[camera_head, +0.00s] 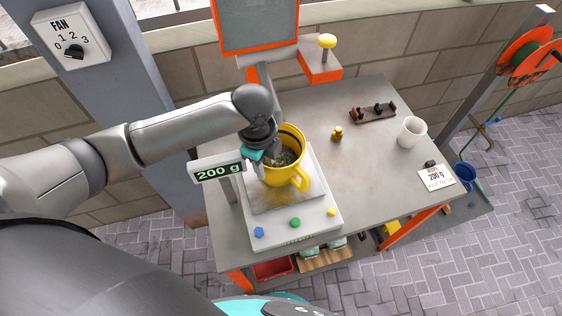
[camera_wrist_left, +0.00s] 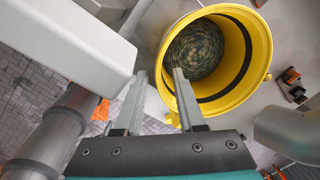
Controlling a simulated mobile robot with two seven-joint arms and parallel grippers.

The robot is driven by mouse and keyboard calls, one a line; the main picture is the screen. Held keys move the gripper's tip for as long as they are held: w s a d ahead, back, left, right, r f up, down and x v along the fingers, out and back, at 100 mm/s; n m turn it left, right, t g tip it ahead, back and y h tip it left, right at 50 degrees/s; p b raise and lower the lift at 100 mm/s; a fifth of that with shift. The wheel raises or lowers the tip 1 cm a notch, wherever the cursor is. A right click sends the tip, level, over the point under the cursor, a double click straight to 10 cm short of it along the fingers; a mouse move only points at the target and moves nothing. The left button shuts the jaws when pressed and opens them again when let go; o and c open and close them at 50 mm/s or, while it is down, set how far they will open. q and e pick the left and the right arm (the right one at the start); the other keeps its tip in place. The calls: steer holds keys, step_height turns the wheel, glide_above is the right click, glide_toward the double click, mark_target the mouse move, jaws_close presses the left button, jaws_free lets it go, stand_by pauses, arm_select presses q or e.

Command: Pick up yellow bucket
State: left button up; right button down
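The yellow bucket (camera_head: 292,171), with a side handle and grainy dark contents, stands upright on the scale plate (camera_head: 262,197) in the head view. The scale's display (camera_head: 219,171) reads 200 g. In the left wrist view the bucket (camera_wrist_left: 262,60) is at the upper right, its mouth facing the camera. My left gripper (camera_head: 262,157) is at the bucket's left rim. In the wrist view its fingers (camera_wrist_left: 159,73) are apart, one outside the rim and the other overlapping the bucket's near wall; I cannot tell whether they touch it. My right gripper is not in view.
A white cup (camera_head: 411,132), a sign reading 200 g (camera_head: 436,177), a small brass weight (camera_head: 337,134) and a dark rack (camera_head: 373,113) are on the table's right part. The display post stands close to the left gripper.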

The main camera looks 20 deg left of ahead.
arm_select(q)
glide_above(272, 184)
steer(key=shift+s+a+f, duration=0.1)
steer(key=shift+f, duration=1.45)
steer(key=shift+s+f, duration=0.1)
steer(key=shift+f, duration=1.4)
jaws_close()
